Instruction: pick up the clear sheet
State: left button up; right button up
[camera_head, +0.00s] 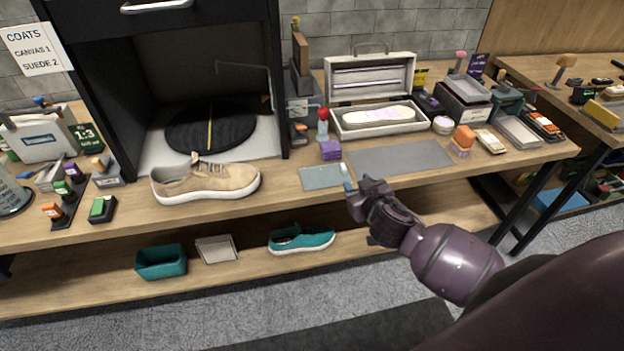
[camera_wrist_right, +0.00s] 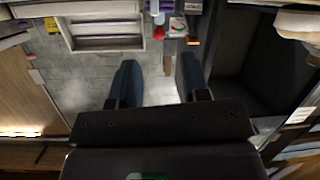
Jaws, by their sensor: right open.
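A clear sheet (camera_head: 320,177), a pale grey-green see-through rectangle, lies flat near the front edge of the wooden workbench. My right gripper (camera_head: 347,179) is at the sheet's right end, at the bench's front edge. The gap between sheet and fingertips is hard to judge. In the right wrist view the two blue fingers of this gripper (camera_wrist_right: 158,80) stand apart with nothing between them. I cannot make out the sheet in that view. My left gripper is not in view.
A purple block (camera_head: 330,150) stands just behind the sheet, and a grey mat (camera_head: 400,158) lies to its right. A tan sneaker (camera_head: 205,181) sits to the left. A teal shoe (camera_head: 301,239) and teal bin (camera_head: 161,262) are on the lower shelf.

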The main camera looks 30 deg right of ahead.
aim_at(345, 168)
jog(key=shift+w+d+f+m+h, duration=0.1)
jog(key=shift+w+d+f+m, duration=0.3)
jog(key=shift+w, duration=0.5)
jog(key=shift+w+d+f+m+h, duration=0.1)
jog(key=shift+w+f+m, duration=0.15)
jog(key=shift+w+m, duration=0.5)
jog(key=shift+w+d+f+m+h, duration=0.1)
jog(key=shift+w+d+f+m, duration=0.2)
jog(key=shift+w, duration=0.75)
jog(key=shift+f+b+x, duration=0.15)
jog(key=shift+b+x, duration=0.05)
jog(key=shift+x, duration=1)
jog(key=shift+f+b+x, duration=0.15)
jog(key=shift+b+x, duration=0.05)
jog(key=shift+x, duration=1)
jog(key=shift+s, duration=0.1)
jog(key=shift+c, duration=0.3)
grip_shut()
